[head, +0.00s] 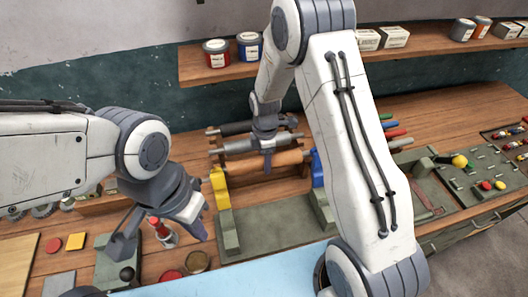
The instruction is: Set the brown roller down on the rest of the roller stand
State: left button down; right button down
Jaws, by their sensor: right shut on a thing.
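The brown roller (285,160) lies roughly level, left to right, in the middle of the head view. My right gripper (268,163) reaches down over it and is shut on it near its middle; the finger hides part of it. The roller stand has a grey-green base (275,228), a yellow upright (221,190) at left and a blue upright (318,168) at right. The roller's ends are close to the tops of these uprights; I cannot tell whether they touch. My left gripper (158,238) is open and empty at lower left.
Behind the brown roller lie a grey roller (240,146) and a black roller (235,128). A knobbed panel (480,165) is at right. A shelf (200,80) with cans is behind.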

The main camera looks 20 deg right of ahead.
jog(key=shift+s+d, duration=0.1)
jog(key=shift+w+d+f, duration=0.1)
jog(key=shift+w+f, duration=0.15)
jog(key=w+f+b, duration=0.4)
jog(key=f, duration=0.1)
jog(key=shift+w, duration=0.2)
jog(key=shift+f, duration=0.1)
dwell(0.4)
jog(key=shift+c, duration=0.3)
grip_release()
